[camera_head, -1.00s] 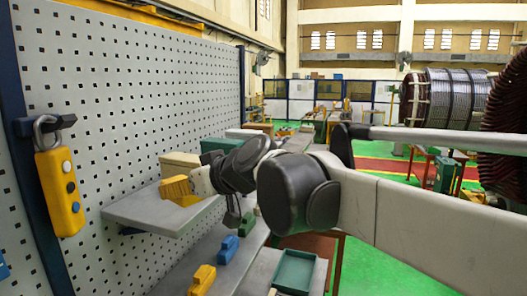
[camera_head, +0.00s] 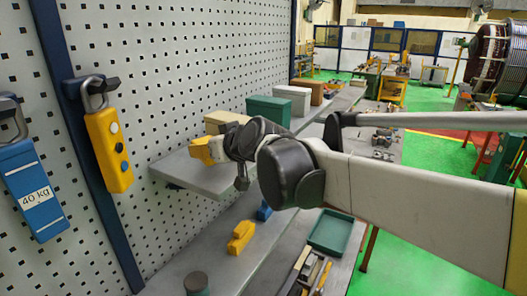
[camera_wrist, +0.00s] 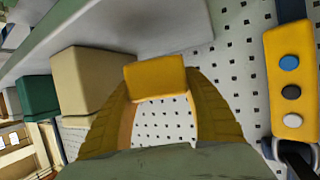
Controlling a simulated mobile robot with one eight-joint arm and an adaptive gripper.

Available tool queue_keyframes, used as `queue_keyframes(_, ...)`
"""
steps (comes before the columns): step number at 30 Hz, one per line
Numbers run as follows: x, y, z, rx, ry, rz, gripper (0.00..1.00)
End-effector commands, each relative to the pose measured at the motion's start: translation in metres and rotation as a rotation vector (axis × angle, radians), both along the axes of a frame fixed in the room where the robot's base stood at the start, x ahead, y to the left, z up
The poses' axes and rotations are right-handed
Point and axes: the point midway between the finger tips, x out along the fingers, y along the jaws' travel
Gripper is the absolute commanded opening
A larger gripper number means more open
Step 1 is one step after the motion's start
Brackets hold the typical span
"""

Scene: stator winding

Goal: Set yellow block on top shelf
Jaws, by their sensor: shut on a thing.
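A yellow block (camera_wrist: 155,78) sits between the yellow fingertips of my gripper (camera_wrist: 160,95) in the wrist view, and the fingers are shut on it. In the head view my gripper (camera_head: 208,150) is at the top shelf (camera_head: 195,180), near its pegboard side. The block is hard to tell apart from the yellow fingers there. I cannot tell whether the block touches the shelf. Another yellow block-like piece (camera_head: 241,237) lies on the lower shelf (camera_head: 215,255).
A beige box (camera_head: 226,120) stands just beyond my gripper, with a green box (camera_head: 268,110) and a white box (camera_head: 293,99) farther back. A blue piece (camera_head: 263,211) is on the lower shelf. A yellow pendant (camera_head: 108,150) and a blue weight (camera_head: 35,200) hang on the pegboard (camera_head: 180,60).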

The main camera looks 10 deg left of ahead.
Motion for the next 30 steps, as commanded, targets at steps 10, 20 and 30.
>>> queue_keyframes(10, 0.000, 0.000, -0.039, 0.000, 0.000, 0.000, 0.15)
queue_keyframes(20, 0.000, 0.000, -0.044, 0.000, 0.000, 0.000, 0.15)
queue_keyframes(30, 0.000, 0.000, -0.043, -0.001, 0.001, 0.000, 0.73)
